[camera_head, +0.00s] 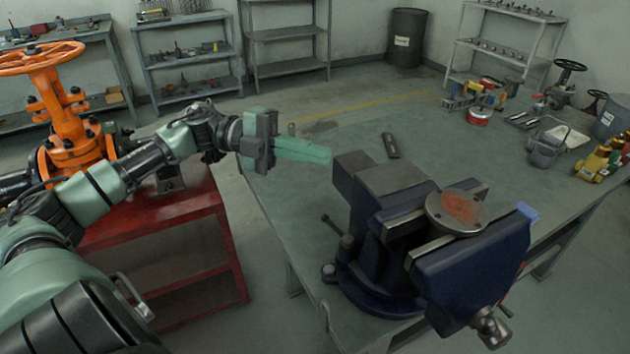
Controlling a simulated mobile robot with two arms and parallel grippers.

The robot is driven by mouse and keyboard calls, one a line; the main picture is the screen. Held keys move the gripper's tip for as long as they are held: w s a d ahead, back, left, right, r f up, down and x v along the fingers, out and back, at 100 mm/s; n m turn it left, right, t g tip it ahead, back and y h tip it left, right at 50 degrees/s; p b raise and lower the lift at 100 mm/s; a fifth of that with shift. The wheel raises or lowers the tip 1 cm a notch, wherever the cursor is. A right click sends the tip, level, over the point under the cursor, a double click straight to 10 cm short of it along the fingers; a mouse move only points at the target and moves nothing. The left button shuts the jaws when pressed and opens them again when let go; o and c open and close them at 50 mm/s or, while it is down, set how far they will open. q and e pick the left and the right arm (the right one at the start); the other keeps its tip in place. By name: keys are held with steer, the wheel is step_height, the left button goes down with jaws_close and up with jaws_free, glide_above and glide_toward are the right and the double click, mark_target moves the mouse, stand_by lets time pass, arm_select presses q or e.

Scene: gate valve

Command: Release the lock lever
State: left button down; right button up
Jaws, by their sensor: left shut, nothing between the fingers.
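An orange gate valve (68,130) with a handwheel (40,58) stands on a red cabinet (200,208) at the left, partly hidden by my left arm. I cannot make out a lock lever on it for sure; part of its lower body is covered. My left gripper (322,152) is shut and empty, with green fingers pointing right, to the right of the valve and near the left edge of the workbench (350,132). It appears apart from the valve. My right gripper is not in view.
A dark blue vise (465,275) with a round, orange-stained flange (455,212) fills the bench's near side. A dark cylindrical piece (390,145) lies behind it. Tools, a grey bucket (543,150) and yellow parts (597,163) sit at the right. Shelves line the wall.

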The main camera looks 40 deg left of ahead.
arm_select(q)
steer(key=shift+a+r, duration=0.1)
steer(key=shift+r, duration=1.3)
